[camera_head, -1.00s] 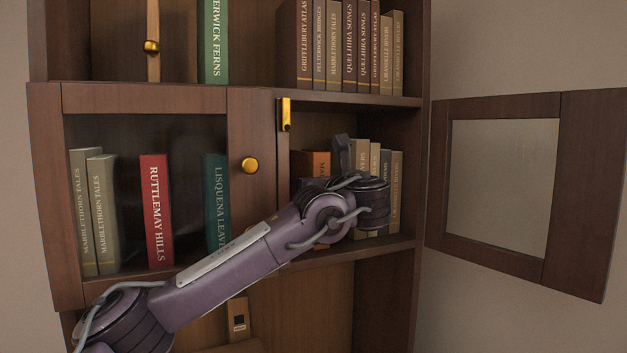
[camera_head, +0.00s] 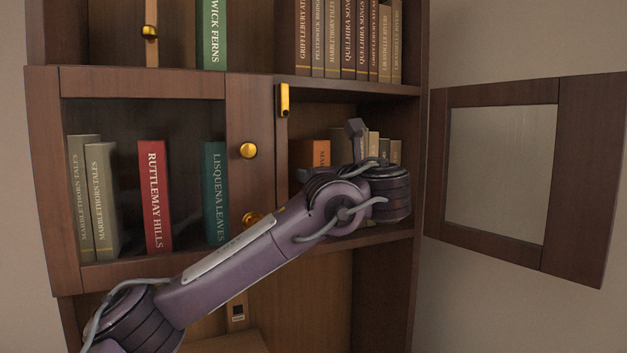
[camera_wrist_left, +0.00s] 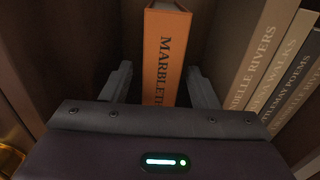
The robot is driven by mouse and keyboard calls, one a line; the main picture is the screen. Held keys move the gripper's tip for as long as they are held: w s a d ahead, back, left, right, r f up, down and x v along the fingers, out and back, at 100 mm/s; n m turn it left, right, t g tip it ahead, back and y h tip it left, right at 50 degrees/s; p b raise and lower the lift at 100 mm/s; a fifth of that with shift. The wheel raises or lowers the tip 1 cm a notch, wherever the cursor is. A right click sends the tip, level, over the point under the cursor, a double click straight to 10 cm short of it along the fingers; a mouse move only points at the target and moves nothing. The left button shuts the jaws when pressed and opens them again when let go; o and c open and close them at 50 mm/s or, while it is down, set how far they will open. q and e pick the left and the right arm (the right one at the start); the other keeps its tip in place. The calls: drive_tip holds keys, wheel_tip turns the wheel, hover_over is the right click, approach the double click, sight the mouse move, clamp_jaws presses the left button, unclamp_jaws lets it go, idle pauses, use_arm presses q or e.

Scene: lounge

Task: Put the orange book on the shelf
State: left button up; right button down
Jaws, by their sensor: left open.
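The orange book (camera_head: 316,153) stands in the open right compartment of the middle shelf row, partly hidden behind my left arm in the head view. In the left wrist view its orange spine (camera_wrist_left: 164,52) faces me, with dark lettering. My left gripper (camera_wrist_left: 162,82) is open, with one finger on each side of the book and a visible gap on both sides. In the head view most of the gripper is hidden by my wrist. The compartment's shelf board (camera_head: 385,240) shows below my arm. My right gripper is not in view.
Pale books (camera_wrist_left: 270,60) stand to the right of the orange book. The glass door (camera_head: 500,175) is swung open at the right. The closed left door (camera_head: 140,82) has brass knobs and covers red, teal and grey books. More books (camera_head: 345,40) fill the upper shelf.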

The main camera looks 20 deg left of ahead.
use_arm(q)
drive_tip(key=b+v, duration=0.2)
drive_tip(key=v, duration=0.6)
